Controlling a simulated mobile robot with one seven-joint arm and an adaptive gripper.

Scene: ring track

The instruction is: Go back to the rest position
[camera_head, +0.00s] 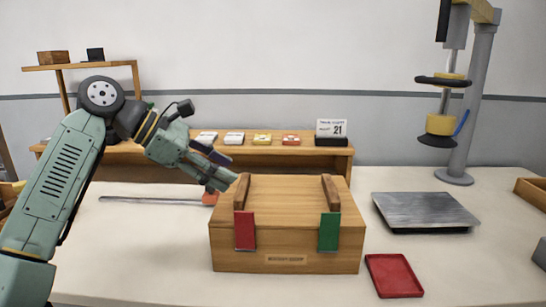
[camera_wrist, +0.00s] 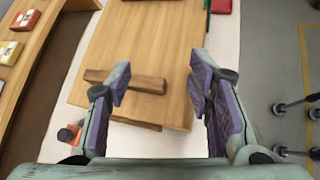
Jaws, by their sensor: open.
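My gripper (camera_head: 222,168) is at the upper left of a closed wooden box (camera_head: 287,237) on the table. It is open and empty. In the wrist view my gripper (camera_wrist: 158,82) has its purple-padded fingers spread wide, with a wooden bar (camera_wrist: 135,82) of the box lid showing between them. I cannot tell whether the fingers touch the bar. The box has two wooden bars on its lid, a red tab (camera_head: 245,231) at the front left and a green tab (camera_head: 329,231) at the front right.
A red tray (camera_head: 394,275) and a metal plate (camera_head: 424,211) lie right of the box. A grey post (camera_head: 476,100) stands at the back right. A wooden shelf (camera_head: 340,161) with small boxes and a calendar (camera_head: 331,131) is behind. A thin rod (camera_head: 150,200) lies on the left.

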